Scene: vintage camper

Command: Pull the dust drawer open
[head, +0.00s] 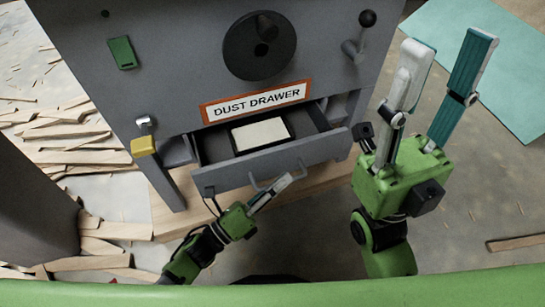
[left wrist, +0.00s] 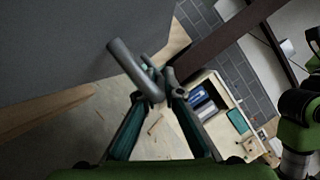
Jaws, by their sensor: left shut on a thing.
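The dust drawer (head: 225,177) is a grey metal drawer under an orange-framed "DUST DRAWER" label (head: 255,101) on the grey machine. It stands partly out, and a cream block (head: 260,134) shows inside it. My left gripper (head: 284,184) is at the front of the drawer, shut on the grey bar handle (head: 256,184). In the left wrist view the handle (left wrist: 136,68) runs between its fingertips (left wrist: 161,92). My right gripper (head: 443,62) is open and empty, to the right of the drawer, fingers spread and pointing up the picture.
The grey machine (head: 185,60) carries a dark wheel, a knobbed lever (head: 360,38) and a yellow-tipped part (head: 144,145). Wood scraps (head: 70,135) cover the floor at left. A teal mat (head: 500,55) lies at upper right. Floor in front of the drawer is mostly clear.

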